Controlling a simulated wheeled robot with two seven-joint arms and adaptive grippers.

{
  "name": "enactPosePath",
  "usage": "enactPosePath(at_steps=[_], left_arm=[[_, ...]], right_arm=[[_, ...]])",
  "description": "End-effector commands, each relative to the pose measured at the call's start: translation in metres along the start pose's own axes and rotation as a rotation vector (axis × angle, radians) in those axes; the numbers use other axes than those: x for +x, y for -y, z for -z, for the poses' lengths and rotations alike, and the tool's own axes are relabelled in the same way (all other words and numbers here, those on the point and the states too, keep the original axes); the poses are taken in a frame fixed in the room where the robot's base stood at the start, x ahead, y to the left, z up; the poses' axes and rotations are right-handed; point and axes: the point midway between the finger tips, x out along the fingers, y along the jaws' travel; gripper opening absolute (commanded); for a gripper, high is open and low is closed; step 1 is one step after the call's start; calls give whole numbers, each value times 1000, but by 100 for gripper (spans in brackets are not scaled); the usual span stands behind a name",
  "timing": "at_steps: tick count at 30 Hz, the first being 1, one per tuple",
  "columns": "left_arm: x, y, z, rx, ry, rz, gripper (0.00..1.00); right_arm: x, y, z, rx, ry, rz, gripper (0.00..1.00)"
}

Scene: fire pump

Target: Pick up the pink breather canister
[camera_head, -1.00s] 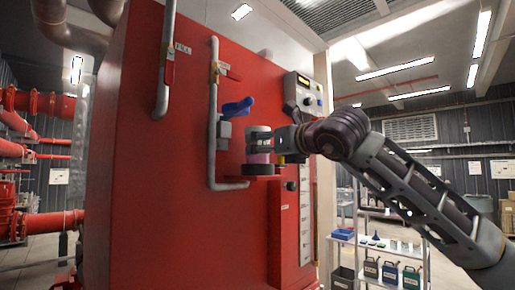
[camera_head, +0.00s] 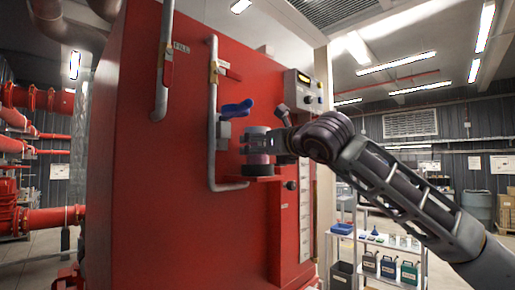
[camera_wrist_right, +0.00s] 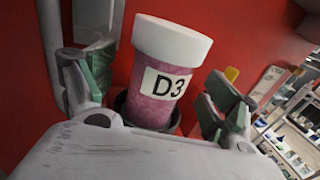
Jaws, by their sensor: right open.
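The pink breather canister (camera_wrist_right: 159,85) has a white top and a D3 label. It stands in a dark round seat, slightly tilted in the right wrist view. In the head view the canister (camera_head: 257,158) is on a small red ledge on the side of the red cabinet, partly covered by my fingers. My right gripper (camera_wrist_right: 158,92) is open, with one green-padded finger on each side of the canister and gaps visible beside it. In the head view the right gripper (camera_head: 264,143) reaches in from the right. My left gripper is not in view.
A grey pipe (camera_head: 212,130) and a blue-handled valve (camera_head: 235,109) are close to the left of the canister. A control box (camera_head: 304,92) is above right on the red cabinet (camera_head: 150,200). A shelf with jugs (camera_head: 388,267) stands at the lower right.

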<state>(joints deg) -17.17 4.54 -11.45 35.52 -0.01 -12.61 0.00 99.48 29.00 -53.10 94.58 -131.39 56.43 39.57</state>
Motion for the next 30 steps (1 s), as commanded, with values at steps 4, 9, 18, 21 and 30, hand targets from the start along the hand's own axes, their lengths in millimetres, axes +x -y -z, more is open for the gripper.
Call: enactPosePath(at_steps=[4, 9, 18, 21, 30], left_arm=[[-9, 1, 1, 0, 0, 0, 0], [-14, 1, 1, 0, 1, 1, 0], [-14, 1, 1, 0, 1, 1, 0], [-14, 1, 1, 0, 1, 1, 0], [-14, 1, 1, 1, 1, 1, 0]], right_arm=[[12, 0, -2, 2, -1, -1, 87], [23, 0, -1, 1, -1, -1, 87], [26, 0, 0, 1, -1, 0, 87], [26, 0, 0, 1, -1, 0, 87], [26, 0, 0, 1, -1, 0, 72]])
